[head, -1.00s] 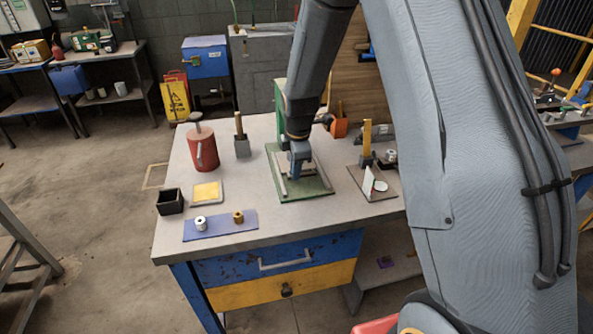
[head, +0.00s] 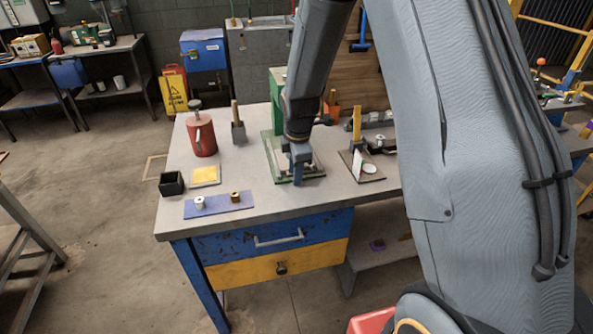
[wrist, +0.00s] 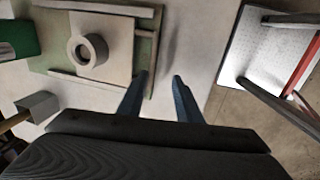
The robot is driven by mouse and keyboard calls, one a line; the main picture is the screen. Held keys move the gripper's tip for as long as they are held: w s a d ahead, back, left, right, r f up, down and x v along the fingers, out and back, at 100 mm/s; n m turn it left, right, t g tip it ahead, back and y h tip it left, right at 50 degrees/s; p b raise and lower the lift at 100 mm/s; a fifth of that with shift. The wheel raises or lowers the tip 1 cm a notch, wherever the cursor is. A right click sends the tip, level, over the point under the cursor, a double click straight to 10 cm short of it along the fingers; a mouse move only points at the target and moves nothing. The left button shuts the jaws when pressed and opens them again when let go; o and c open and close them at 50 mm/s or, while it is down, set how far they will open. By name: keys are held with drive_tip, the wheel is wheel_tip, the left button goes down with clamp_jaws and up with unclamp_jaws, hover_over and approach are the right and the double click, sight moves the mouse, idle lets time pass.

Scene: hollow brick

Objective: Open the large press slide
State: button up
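The large press is green, with an upright column (head: 276,88) and a flat base (head: 272,160) on the workbench. In the wrist view the base (wrist: 58,68) carries a pale slide plate (wrist: 112,32) between two rails, with a grey ring (wrist: 88,50) on it. My gripper (head: 299,180) points down at the front edge of the base, and its wrist hides part of the press. In the wrist view my gripper (wrist: 161,78) has two blue fingers apart, with nothing seen between them. One finger is close beside the base's edge; contact is unclear.
On the bench (head: 240,222) are a red can (head: 201,138), a black box (head: 171,184), a yellow pad (head: 206,175), a blue mat (head: 218,208) with two small cylinders, and a brown plate (head: 352,170) right of the press. The bench front edge is clear.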

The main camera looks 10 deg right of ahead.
drive_tip(key=shift+s+a+f, duration=0.2)
drive_tip(key=shift+a, duration=0.05)
drive_tip(key=shift+r, duration=0.5)
wheel_tip(320, 180, up, 7)
drive_tip(key=s+b, duration=0.1)
drive_tip(key=b, duration=0.1)
drive_tip(key=shift+d, duration=0.25)
drive_tip(key=shift+s, duration=0.1)
drive_tip(key=s+d+m, duration=0.2)
drive_tip(key=s+m, duration=1.6)
drive_tip(key=s, duration=0.2)
drive_tip(key=shift+s+d+r+g+b, duration=0.2)
drive_tip(key=shift+s+r+g+b, duration=0.05)
drive_tip(key=shift+s+g+b, duration=0.15)
